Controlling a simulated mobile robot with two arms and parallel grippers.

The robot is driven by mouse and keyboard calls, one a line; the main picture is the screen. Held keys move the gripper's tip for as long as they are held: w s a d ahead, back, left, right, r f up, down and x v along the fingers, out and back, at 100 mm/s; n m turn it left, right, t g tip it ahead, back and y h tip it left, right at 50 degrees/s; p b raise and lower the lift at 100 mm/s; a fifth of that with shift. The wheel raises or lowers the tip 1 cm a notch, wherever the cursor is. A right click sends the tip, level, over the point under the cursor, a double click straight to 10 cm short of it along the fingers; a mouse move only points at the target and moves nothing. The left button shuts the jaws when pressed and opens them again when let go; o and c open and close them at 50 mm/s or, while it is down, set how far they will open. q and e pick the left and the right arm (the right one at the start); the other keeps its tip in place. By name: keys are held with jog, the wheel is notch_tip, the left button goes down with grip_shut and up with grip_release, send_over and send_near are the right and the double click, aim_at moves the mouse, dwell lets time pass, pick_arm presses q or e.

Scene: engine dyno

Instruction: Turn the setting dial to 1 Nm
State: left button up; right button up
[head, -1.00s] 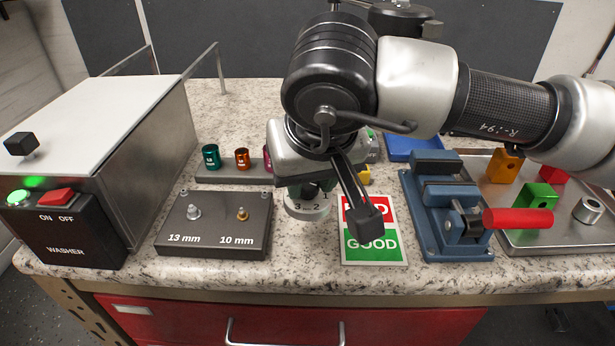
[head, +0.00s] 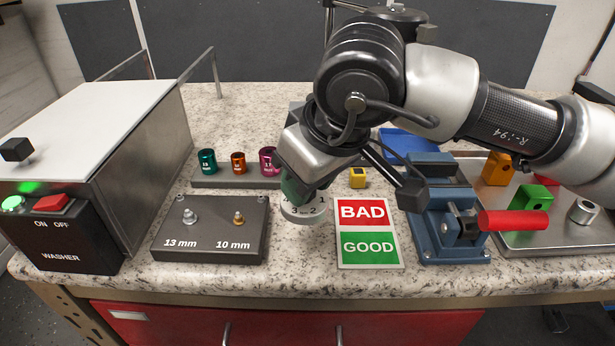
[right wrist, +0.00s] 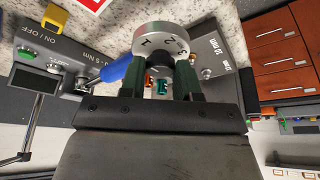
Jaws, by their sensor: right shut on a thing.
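The setting dial (head: 304,214) is a pale round ring with dark numbers, low on the worktop left of the BAD/GOOD card. In the head view its 1 shows at the right and its 3 at the front left. My right gripper (head: 296,190) comes down on it from above, tilted, and covers its upper part. In the right wrist view the green fingers (right wrist: 159,85) are shut on the dial (right wrist: 160,42), one on each side, and a 1 and a 2 show on its face. My left gripper is not in view.
A 13 mm/10 mm bolt block (head: 211,232) stands left, with a socket rack (head: 230,183) behind. The BAD/GOOD card (head: 367,233) and a blue vise (head: 440,210) with a red handle stand right. A device with a green button (right wrist: 27,52) and blue part (right wrist: 120,72) show in the wrist view.

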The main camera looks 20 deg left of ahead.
jog(key=o, duration=0.8)
jog(key=shift+o, duration=0.6)
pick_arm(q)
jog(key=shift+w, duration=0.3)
pick_arm(e)
jog(key=shift+r, duration=0.1)
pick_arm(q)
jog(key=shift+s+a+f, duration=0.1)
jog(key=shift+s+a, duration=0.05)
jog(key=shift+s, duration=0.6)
pick_arm(e)
jog(key=v, duration=1)
jog(key=shift+d+r, duration=0.2)
jog(key=shift+r, duration=0.05)
pick_arm(q)
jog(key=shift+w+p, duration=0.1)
jog(key=shift+p, duration=0.2)
pick_arm(e)
jog(key=shift+s+r, duration=0.1)
jog(key=shift+s, duration=0.05)
